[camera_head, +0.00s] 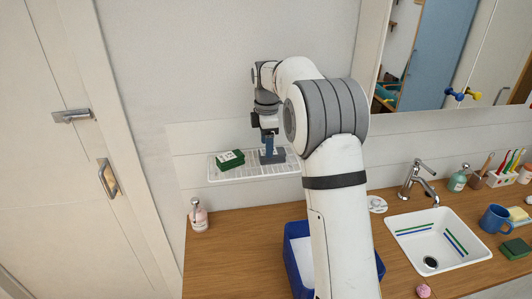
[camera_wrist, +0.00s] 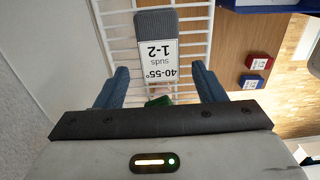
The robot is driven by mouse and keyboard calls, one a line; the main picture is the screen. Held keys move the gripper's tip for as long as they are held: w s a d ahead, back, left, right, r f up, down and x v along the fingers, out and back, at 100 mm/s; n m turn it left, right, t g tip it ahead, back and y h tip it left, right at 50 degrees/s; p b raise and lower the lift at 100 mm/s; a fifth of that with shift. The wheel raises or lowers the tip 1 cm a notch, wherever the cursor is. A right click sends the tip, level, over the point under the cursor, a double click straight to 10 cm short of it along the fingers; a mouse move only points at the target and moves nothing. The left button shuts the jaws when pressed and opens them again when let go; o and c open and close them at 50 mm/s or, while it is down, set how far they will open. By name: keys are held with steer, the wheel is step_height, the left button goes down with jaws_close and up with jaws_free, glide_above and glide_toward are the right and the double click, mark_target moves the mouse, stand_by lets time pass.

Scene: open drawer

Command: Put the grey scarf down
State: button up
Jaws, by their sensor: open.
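The grey scarf (camera_head: 280,157) is a small folded grey piece lying at the right end of a white wire rack (camera_head: 225,177) on the wall. In the wrist view the scarf (camera_wrist: 155,22) carries a white label reading "40-55° suds 1-2" and lies over the rack bars (camera_wrist: 110,30). My gripper (camera_head: 268,149) points down at the scarf, its blue fingers apart. In the wrist view the fingers of my gripper (camera_wrist: 160,75) stand to either side of the label, with gaps. Whether the fingertips touch the scarf is unclear.
A dark green piece with a white top (camera_head: 230,158) lies on the rack left of the scarf.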

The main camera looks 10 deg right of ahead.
step_height(320, 180, up, 8)
steer(key=s+r+m, duration=0.3)
steer(key=s+m, duration=0.1)
steer(key=s, duration=0.4)
steer(key=s+f+m+t, duration=0.1)
steer(key=s+f+m, duration=0.2)
steer(key=s, duration=0.6)
steer(key=s+d+f+m+t, duration=0.1)
steer(key=s+f+m, duration=0.2)
steer(key=s+m, duration=0.3)
steer(key=s+f+m+t, duration=0.1)
steer(key=s+f+m, duration=0.3)
steer(key=s, duration=1)
steer(key=shift+s+d+m+t, duration=0.15)
steer(key=shift+d+m+t, duration=0.05)
steer(key=shift+m+t, duration=0.2)
steer(key=f+b, duration=0.4)
steer(key=f, duration=0.1)
steer(key=shift+w+b, duration=0.2)
steer(key=shift+b, duration=0.15)
